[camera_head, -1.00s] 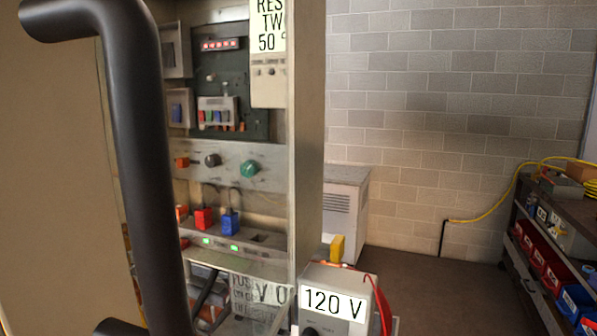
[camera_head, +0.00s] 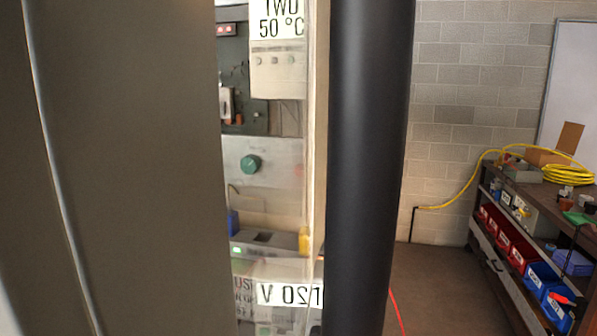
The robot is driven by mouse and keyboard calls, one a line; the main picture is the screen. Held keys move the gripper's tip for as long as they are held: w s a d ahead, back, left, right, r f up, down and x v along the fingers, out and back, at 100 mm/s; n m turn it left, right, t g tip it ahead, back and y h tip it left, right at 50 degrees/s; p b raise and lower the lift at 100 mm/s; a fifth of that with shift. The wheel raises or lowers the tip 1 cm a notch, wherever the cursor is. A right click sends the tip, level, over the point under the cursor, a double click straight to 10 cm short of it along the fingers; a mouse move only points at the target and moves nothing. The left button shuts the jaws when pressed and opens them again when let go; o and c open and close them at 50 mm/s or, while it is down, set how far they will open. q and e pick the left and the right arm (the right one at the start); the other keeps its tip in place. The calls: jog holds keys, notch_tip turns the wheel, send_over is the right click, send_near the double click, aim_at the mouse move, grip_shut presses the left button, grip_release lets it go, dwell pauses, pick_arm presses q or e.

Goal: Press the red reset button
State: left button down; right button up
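No red reset button can be made out. The heater panel (camera_head: 290,155) shows in a narrow strip left of centre, with a green round knob (camera_head: 250,164) on it. A small red-lit strip (camera_head: 227,29) shows near the top left of this opening; I cannot tell whether it has any button. A white sign (camera_head: 277,20) reading "50 °C" is above a pale box (camera_head: 277,70) with small round fittings. The rest of the panel is hidden by a wide brown-grey surface (camera_head: 130,170) on the left. Neither of my grippers is in view.
A thick dark vertical bar (camera_head: 368,160) stands close in front, right of the panel. At right, a shelf cart (camera_head: 485,250) holds red and blue bins and a yellow hose (camera_head: 567,174).

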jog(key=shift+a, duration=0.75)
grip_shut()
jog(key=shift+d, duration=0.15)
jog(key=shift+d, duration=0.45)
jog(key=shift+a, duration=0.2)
